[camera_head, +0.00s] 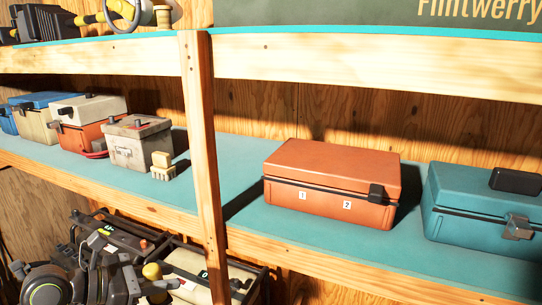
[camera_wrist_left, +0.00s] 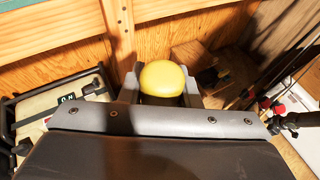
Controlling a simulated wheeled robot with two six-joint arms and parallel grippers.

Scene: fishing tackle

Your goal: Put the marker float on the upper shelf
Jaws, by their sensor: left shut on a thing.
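The marker float, a yellow rounded head with a dark lower part, shows in the left wrist view (camera_wrist_left: 162,77) between my fingers. My left gripper (camera_wrist_left: 160,92) is shut on it. In the head view the float (camera_head: 152,271) and my left gripper (camera_head: 154,284) are at the lower left, below the front edge of the middle shelf. Two teal-topped shelves show: a middle one (camera_head: 238,180) and a higher one (camera_head: 360,68) at the top of the picture. The float is apart from both. My right gripper is not in view.
A wooden post (camera_head: 203,150) stands in front of the shelves. The middle shelf holds an orange box (camera_head: 330,180), a teal box (camera_head: 485,215), a grey battery-like box (camera_head: 136,145) and a small wooden piece (camera_head: 162,165). Bare teal surface shows beside the post. Crates (camera_head: 190,270) sit below.

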